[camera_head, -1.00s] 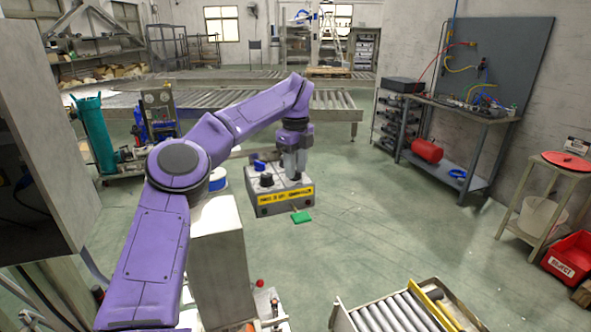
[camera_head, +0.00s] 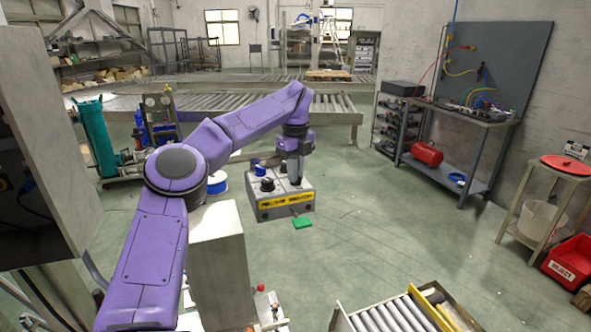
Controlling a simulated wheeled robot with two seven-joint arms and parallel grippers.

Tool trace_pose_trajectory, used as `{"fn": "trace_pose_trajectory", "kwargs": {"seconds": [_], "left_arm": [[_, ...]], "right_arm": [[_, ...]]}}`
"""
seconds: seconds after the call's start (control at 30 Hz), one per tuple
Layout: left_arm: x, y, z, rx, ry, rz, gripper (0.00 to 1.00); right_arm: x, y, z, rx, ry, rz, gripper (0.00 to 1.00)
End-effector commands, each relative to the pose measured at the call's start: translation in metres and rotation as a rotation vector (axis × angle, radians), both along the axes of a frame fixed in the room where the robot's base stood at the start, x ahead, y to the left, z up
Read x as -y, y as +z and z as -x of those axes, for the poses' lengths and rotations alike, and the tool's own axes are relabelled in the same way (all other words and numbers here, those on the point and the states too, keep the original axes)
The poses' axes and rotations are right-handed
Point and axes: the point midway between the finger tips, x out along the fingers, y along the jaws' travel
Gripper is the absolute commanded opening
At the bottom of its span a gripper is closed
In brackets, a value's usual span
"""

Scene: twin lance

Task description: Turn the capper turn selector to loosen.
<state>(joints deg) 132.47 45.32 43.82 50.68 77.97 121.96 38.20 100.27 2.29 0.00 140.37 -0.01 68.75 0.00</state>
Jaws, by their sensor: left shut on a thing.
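My left gripper (camera_head: 292,181) reaches down from above onto the right part of the box top. It is shut on what looks like a knob there, the turn selector, which the fingers mostly hide. The selector's pointer and markings are too small to read. My right gripper is not in view.
A roller conveyor (camera_head: 395,315) lies at the bottom right. A workbench (camera_head: 455,112) stands on the right, with open floor between.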

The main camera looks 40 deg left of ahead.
Motion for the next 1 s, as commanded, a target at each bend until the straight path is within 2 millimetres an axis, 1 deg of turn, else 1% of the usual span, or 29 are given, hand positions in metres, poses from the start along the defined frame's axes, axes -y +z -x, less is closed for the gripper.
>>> {"fn": "trace_pose_trajectory", "kwargs": {"seconds": [0.03,0.6,0.8,1.0], "left_arm": [[-0.001,0.002,0.000,0.000,-0.033,-0.001,0.00],[-0.001,0.004,0.000,0.002,-0.560,-0.002,0.00],[0.000,0.004,0.000,0.002,-0.716,-0.004,0.00],[-0.001,0.003,0.000,0.003,-0.827,-0.004,0.00]], "right_arm": [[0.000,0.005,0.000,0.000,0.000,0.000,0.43],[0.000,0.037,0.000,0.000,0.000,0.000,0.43],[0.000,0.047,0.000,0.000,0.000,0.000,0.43],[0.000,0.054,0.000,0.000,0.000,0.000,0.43]]}}
